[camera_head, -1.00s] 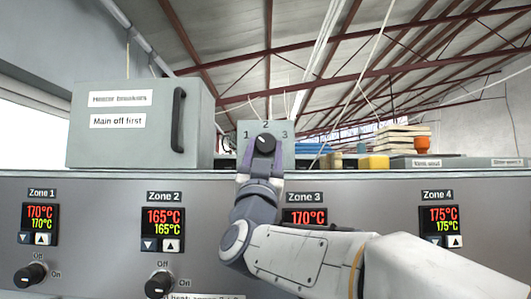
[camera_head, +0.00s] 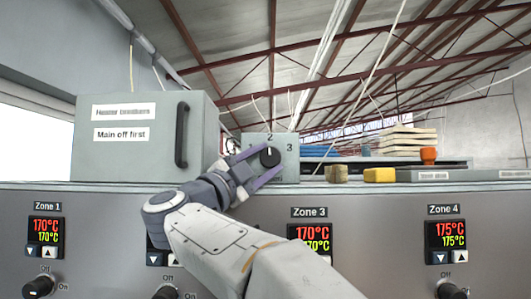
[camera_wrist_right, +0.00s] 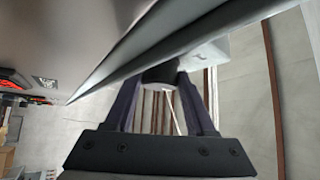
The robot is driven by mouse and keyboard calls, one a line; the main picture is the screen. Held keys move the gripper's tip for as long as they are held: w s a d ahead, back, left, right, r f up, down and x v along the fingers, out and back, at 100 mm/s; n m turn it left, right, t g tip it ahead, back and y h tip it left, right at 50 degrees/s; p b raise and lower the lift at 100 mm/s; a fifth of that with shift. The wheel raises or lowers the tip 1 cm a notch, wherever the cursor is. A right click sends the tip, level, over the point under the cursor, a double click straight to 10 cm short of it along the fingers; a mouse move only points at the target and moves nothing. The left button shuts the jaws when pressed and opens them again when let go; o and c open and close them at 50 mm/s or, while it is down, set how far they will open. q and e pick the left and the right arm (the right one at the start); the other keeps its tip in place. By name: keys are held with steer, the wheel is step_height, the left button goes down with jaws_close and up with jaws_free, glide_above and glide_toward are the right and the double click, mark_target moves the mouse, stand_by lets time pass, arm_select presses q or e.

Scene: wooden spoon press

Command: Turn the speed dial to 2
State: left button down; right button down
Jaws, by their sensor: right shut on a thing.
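The speed dial (camera_head: 270,158) is a round black knob on the front of a small grey box (camera_head: 290,170) marked 1, 2 and 3. Its white mark points up, at the 2. My left gripper is in neither view.
A grey heater breaker cabinet (camera_head: 140,138) with a black handle stands left of the dial box. Yellow blocks (camera_head: 380,175), an orange item (camera_head: 428,155) and stacked boards (camera_head: 405,140) sit to the right. Zone displays (camera_head: 445,235) line the panel below.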

steer(key=shift+r+m+g+p, duration=0.1)
steer(key=shift+m+g+p, duration=0.3)
steer(key=shift+m, duration=0.2)
steer(key=shift+c, duration=1.3)
jaws_free()
